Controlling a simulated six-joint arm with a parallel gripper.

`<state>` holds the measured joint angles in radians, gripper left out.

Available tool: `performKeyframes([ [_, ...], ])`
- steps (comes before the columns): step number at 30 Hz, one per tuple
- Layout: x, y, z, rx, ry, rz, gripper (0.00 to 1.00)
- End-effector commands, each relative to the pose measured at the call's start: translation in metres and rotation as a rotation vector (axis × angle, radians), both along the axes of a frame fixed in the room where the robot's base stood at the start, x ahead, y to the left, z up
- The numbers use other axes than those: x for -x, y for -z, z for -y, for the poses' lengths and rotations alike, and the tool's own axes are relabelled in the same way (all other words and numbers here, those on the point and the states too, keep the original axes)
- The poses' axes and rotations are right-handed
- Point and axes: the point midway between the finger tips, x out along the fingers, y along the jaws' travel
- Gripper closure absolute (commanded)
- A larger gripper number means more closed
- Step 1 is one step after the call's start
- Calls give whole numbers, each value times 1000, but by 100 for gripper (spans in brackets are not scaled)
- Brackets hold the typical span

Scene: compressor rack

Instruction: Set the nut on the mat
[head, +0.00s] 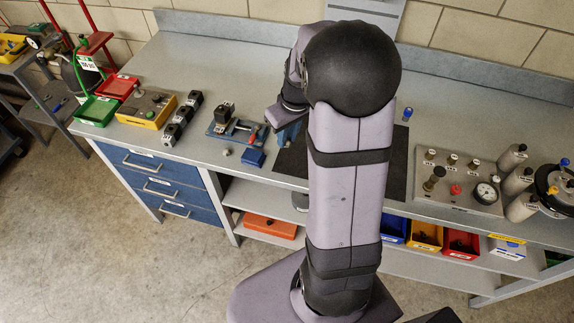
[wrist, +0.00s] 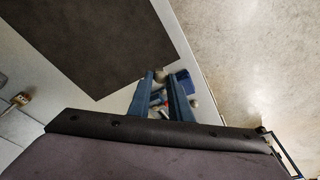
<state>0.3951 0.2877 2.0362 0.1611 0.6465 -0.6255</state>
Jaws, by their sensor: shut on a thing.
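The dark mat (head: 396,160) lies flat on the bench, partly hidden behind my arm in the head view. In the wrist view the mat (wrist: 100,42) fills the upper left. My gripper (wrist: 160,77) has two blue fingers, closed on a small brownish-grey thing between the tips, which appears to be the nut (wrist: 160,74). The tips show beside the mat's edge, over paler bench, and their height is hard to tell. In the head view my gripper (head: 285,136) is mostly hidden by my arm, near the mat's left part. The nut cannot be made out there.
Left of the mat are a blue block (head: 252,157), a blue fixture (head: 231,130) and a small pale round piece (head: 224,152). A gauge panel (head: 456,182) and grey cylinders (head: 516,180) stand to the right. The bench's front edge is close to the mat.

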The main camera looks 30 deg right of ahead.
Motion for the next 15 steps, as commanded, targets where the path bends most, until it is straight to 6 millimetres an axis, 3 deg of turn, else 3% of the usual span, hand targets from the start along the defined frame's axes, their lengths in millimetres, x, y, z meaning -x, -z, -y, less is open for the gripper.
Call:
performKeyframes([
  [15, 0, 56, 0, -2, -1, -2, 96],
])
